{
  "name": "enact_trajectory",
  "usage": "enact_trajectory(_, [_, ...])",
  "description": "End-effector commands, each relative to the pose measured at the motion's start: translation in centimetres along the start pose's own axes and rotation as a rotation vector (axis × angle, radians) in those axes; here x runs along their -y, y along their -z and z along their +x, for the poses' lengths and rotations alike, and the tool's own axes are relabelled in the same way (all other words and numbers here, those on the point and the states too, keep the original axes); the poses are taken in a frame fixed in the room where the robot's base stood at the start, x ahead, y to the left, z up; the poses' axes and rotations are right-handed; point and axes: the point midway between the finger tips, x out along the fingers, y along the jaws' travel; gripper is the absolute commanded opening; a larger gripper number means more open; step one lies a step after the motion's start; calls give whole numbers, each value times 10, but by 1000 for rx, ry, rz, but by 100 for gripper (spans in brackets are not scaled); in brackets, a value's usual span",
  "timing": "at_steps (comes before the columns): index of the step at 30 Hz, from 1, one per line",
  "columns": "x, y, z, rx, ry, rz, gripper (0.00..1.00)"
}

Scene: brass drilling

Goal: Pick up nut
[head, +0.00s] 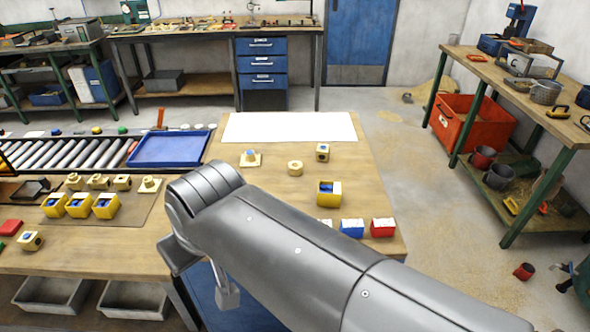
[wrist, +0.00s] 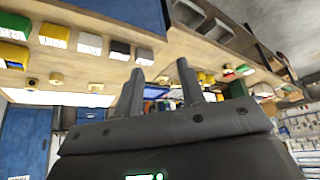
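A small brass piece (head: 295,168), which looks like a nut, lies on the wooden workbench (head: 345,170) in the head view, right of centre. A brass piece on a square base (head: 250,158) stands to its left, and a brass block with a dark hole (head: 322,152) to its right. I cannot be sure which is the nut. Small brass pieces also show in the wrist view (wrist: 55,78), left of my gripper. My gripper (wrist: 160,67) is open, its two dark fingers apart with nothing between them. It is away from the brass pieces; my arm covers part of the bench.
A yellow bin (head: 328,193) stands near the bench's right side, with blue and red boxes (head: 382,227) at the front. A white sheet (head: 290,127) lies at the back. A blue tray (head: 170,148) and several yellow bins (head: 80,206) are to the left.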

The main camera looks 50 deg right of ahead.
Motion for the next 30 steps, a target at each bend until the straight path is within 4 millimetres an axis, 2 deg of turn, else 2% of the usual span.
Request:
enact_trajectory(11, [0,0,0,0,0,0,36])
enact_trajectory(22, [0,0,0,0,0,0,66])
enact_trajectory(30, [-1,1,0,0,-2,2,67])
